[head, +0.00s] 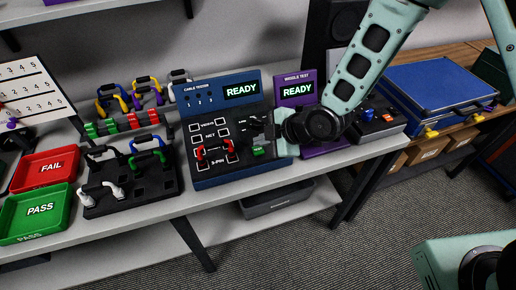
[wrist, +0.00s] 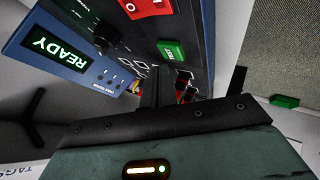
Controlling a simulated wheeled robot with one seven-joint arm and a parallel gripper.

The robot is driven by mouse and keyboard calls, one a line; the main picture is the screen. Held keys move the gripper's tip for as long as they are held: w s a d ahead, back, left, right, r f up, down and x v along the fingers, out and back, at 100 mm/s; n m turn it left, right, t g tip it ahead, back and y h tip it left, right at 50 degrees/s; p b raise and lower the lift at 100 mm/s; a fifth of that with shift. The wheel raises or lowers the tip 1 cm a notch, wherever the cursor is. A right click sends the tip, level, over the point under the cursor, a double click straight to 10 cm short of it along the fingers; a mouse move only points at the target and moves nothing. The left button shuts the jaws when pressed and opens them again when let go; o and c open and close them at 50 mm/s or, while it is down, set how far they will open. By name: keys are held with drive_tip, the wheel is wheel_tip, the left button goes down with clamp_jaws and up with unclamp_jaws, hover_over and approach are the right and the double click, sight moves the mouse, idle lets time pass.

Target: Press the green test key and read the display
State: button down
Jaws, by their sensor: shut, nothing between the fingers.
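The blue cable tester (head: 222,180) stands on the bench, its display (head: 241,90) lit with READY in green. The display also shows, rotated, in the wrist view (wrist: 60,54). The green test key (head: 258,151) is on the tester's lower right panel, and appears raised in the wrist view (wrist: 172,51). A red-ended cable (head: 215,153) sits at the 3-PIN sockets. My gripper (head: 258,128) is shut and empty over the tester's right side, just above the key in the head view. I cannot see contact with the key.
A purple module tester (head: 296,76), also showing READY, stands right of the blue one. A black cable rack (head: 128,187), a red FAIL tray (head: 45,168) and a green PASS tray (head: 38,212) are at left. A blue case (head: 425,92) lies at right.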

sight(262, 151)
drive_tip(key=shift+f, duration=0.1)
drive_tip(key=shift+f+b, duration=0.4)
drive_tip(key=shift+b, duration=0.2)
drive_tip(key=shift+f+b, duration=0.35)
drive_tip(key=shift+b, duration=0.05)
idle(0.7)
drive_tip(key=shift+r, duration=0.2)
drive_tip(key=shift+r+p, duration=0.45)
drive_tip(key=shift+r, duration=0.2)
drive_tip(key=shift+r, duration=0.1)
drive_tip(key=shift+r+p, duration=1.6)
drive_tip(key=shift+r, duration=0.8)
